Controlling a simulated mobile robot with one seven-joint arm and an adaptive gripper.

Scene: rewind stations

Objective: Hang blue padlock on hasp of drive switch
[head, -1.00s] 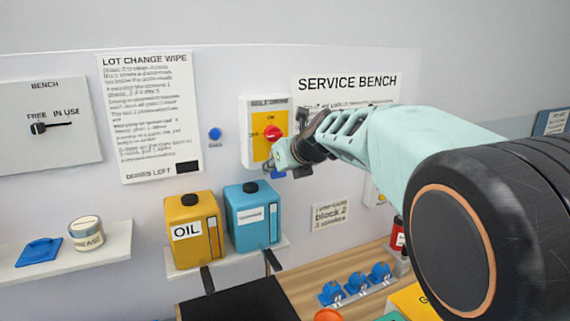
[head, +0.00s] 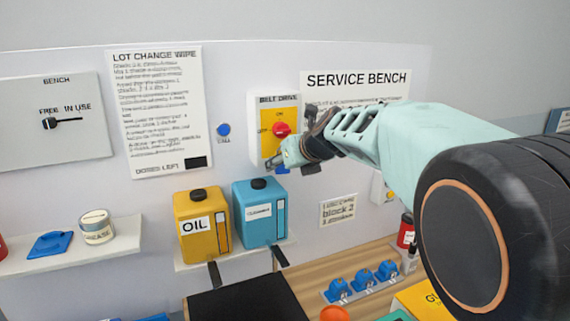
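The drive switch (head: 259,118) is a white box marked BELT DRIVE on the wall, with a yellow plate and a red knob (head: 281,130). My gripper (head: 271,163) is at its lower edge, seen from the side, and covers the area below the knob. A small blue patch (head: 281,170) shows just under the fingers. It may be the blue padlock, but its shackle is hidden. The hasp is hidden too, and I cannot tell whether the patch is held or hanging. The finger gap is too small to read.
A yellow oil can (head: 189,252) and a blue can (head: 247,233) stand on a shelf under the switch. Several blue items (head: 363,280) sit on a rack on the bench (head: 300,281). A grease tin (head: 96,228) is on the left shelf (head: 122,237).

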